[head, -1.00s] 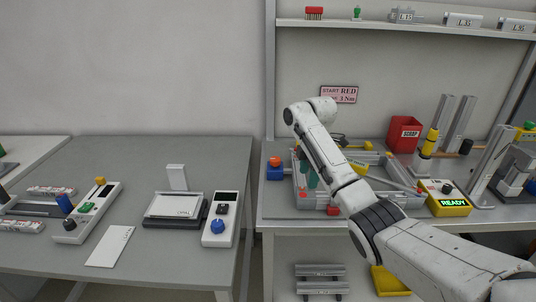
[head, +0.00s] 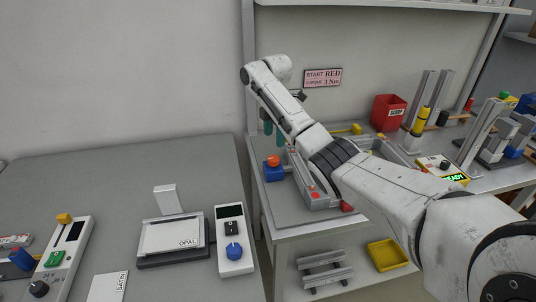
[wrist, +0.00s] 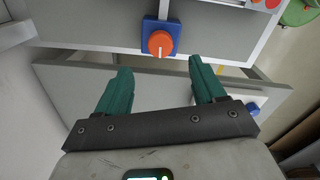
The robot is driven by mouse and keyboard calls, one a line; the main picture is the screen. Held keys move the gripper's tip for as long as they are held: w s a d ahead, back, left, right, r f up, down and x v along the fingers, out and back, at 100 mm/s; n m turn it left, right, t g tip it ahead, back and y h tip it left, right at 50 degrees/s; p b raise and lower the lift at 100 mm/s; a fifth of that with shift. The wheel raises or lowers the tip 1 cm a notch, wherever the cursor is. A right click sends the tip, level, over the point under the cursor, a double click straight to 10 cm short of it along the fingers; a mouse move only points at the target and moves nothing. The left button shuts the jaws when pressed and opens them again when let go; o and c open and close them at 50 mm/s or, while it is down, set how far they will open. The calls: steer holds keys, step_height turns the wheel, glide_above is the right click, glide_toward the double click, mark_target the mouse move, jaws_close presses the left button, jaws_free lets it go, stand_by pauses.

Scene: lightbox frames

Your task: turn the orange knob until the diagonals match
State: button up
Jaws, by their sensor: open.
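The orange knob (head: 273,160) sits on a blue block at the left end of the right bench. The wrist view shows the knob (wrist: 161,43) from above, with a pale line across its face and the blue block (wrist: 148,24) around it. My gripper (head: 274,132) has two teal fingers and is partly hidden by my arm in the head view. In the wrist view my gripper (wrist: 160,70) is open and empty, with the knob beyond the gap between its fingertips, apart from them. A grey frame (head: 322,202) with red spots lies beside the knob; I cannot make out any diagonals.
The left table holds a display stand marked OPAL (head: 180,237), a controller with a blue knob (head: 234,252) and a card marked SATIN (head: 107,287). A red scrap bin (head: 388,112) and a READY box (head: 441,169) stand on the right bench. A gap separates the tables.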

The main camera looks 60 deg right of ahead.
mark_target(274, 157)
step_height(274, 157, down, 9)
steer(key=shift+f+p, duration=0.2)
steer(key=shift+p, duration=0.2)
steer(key=shift+c, duration=0.5)
steer(key=c, duration=1)
steer(key=shift+o, duration=0.2)
